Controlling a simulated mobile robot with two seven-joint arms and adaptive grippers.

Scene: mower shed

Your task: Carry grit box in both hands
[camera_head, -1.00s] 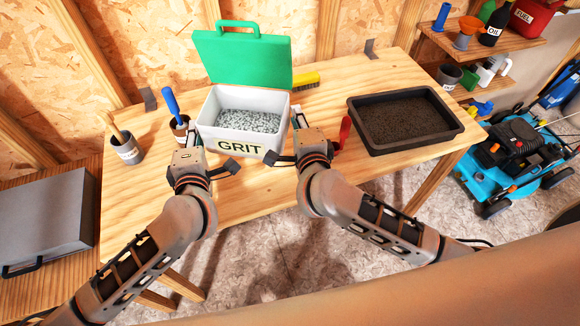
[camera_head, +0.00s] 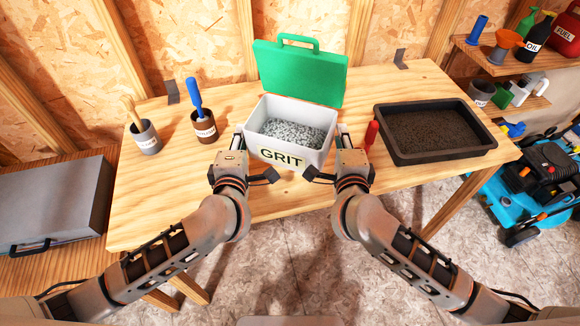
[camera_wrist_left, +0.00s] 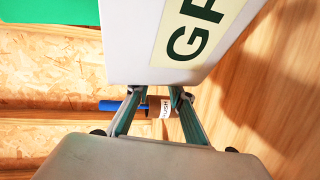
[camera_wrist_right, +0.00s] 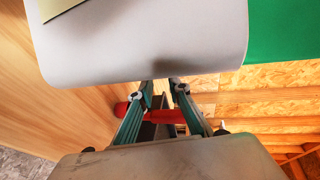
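The white grit box (camera_head: 282,157) is upright over the workbench, with grey grit inside and its green lid (camera_head: 300,75) standing open at the back. My left gripper (camera_head: 241,148) is at its left side and my right gripper (camera_head: 341,146) at its right side. In the left wrist view the fingers (camera_wrist_left: 164,92) are close together at the box wall (camera_wrist_left: 130,45). In the right wrist view the fingers (camera_wrist_right: 163,87) are likewise at the wall (camera_wrist_right: 150,40). Both look shut on the box. The exact contact, and any gap under the box, are hidden.
A black tray of dark soil (camera_head: 383,152) lies close on the right. A red-handled item (camera_head: 371,135) stands beside my right gripper. A brown cup with a blue-handled brush (camera_head: 205,126) and a grey cup (camera_head: 147,137) stand left. The bench is bare between box and left cups.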

